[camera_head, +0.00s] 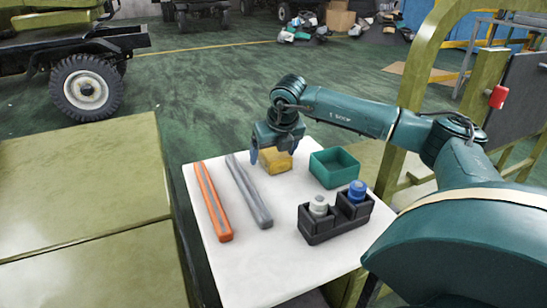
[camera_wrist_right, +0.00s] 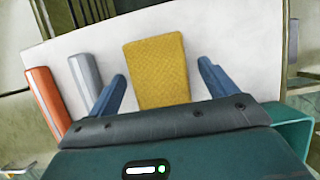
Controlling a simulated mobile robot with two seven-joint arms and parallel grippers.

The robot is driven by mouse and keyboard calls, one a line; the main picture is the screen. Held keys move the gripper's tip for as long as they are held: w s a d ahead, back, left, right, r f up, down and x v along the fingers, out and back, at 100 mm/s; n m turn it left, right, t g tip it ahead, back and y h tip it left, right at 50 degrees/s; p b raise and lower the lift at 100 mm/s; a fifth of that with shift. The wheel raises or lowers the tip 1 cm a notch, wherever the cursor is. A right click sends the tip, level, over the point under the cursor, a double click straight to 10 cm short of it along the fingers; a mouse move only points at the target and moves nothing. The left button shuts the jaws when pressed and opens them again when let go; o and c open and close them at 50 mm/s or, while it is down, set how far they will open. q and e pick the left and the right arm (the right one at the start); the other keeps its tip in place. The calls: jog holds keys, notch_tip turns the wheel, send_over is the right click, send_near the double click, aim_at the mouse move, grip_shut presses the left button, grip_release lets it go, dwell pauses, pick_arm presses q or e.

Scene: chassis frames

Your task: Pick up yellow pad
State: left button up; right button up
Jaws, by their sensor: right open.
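The yellow pad (camera_head: 278,162) lies at the far side of the white table (camera_head: 262,268). In the right wrist view the yellow pad (camera_wrist_right: 157,72) shows as a textured block between and beyond the two blue fingers. My right gripper (camera_head: 271,156) is at the pad, its fingers apart on either side of it. The right wrist view shows the right gripper (camera_wrist_right: 163,90) open, with a gap between each finger and the pad. The pad's near end is hidden by the gripper body in that view. My left gripper is not in view.
An orange bar (camera_head: 213,200) and a grey bar (camera_head: 248,190) lie left of the pad. A green open box (camera_head: 334,168) stands to its right. A black holder (camera_head: 318,232) with a grey-capped and a blue-capped item stands nearer. The table's front is clear.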

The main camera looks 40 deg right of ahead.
aim_at(273, 150)
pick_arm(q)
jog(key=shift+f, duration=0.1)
pick_arm(e)
jog(key=shift+f, duration=0.1)
jog(key=shift+c, duration=0.2)
jog(key=c, duration=1)
jog(key=shift+r+p, duration=0.3)
jog(key=shift+r, duration=0.3)
jog(key=shift+c, duration=0.2)
notch_tip(273, 150, up, 8)
jog(key=shift+r+p, duration=0.1)
jog(key=shift+p, duration=1)
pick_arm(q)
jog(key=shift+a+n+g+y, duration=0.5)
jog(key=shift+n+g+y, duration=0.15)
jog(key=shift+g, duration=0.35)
pick_arm(e)
jog(key=shift+r, duration=0.55)
